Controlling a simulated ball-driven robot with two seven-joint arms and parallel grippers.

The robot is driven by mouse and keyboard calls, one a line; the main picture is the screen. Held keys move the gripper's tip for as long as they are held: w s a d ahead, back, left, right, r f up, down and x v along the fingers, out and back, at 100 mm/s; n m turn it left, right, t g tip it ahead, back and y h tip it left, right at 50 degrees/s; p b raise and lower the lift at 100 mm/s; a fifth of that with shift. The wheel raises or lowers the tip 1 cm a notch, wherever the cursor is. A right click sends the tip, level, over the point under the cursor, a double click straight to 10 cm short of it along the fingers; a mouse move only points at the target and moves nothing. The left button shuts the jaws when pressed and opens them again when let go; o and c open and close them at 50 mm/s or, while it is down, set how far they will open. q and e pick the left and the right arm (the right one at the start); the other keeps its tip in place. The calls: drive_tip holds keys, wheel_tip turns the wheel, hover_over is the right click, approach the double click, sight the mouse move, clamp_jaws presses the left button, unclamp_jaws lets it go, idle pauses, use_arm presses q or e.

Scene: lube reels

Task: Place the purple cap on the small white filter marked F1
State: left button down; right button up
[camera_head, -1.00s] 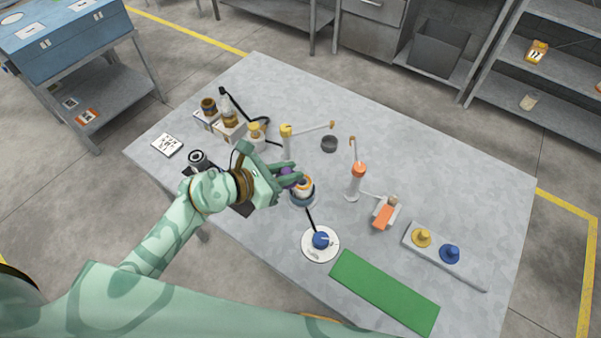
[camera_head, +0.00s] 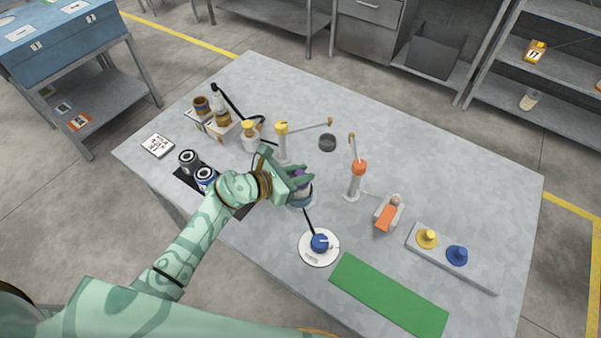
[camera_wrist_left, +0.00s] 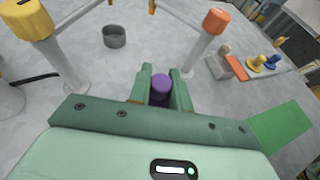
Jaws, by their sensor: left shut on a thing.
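My left gripper (camera_head: 304,177) is shut on the purple cap (camera_wrist_left: 161,84), which sits between its fingers in the left wrist view. In the head view the gripper is over a small round filter stand (camera_head: 302,202) mid-table. The fingers hide most of what stands there, so I cannot tell whether the cap touches it. No F1 mark is readable. Two dark cans with pale tops, one at the back (camera_head: 189,159) and one in front (camera_head: 206,177), stand on a black mat left of my gripper. My right gripper is not in view.
Close by are a yellow-topped post (camera_head: 282,143) and an orange-topped post (camera_head: 358,178), both with side arms. A white disc with a blue knob (camera_head: 319,244) lies in front. Yellow and blue caps sit on a grey tray (camera_head: 475,274). The green mat (camera_head: 390,297) is bare.

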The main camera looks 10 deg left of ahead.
use_arm(q)
drive_tip(key=c, duration=1.3)
unclamp_jaws()
drive_tip(key=shift+f, duration=0.1)
drive_tip(key=shift+a+r, duration=0.1)
drive_tip(key=shift+r, duration=0.1)
drive_tip(key=p+v, duration=0.2)
drive_tip(key=v, duration=0.9)
drive_tip(key=shift+s+a, duration=0.25)
drive_tip(key=shift+r, duration=0.15)
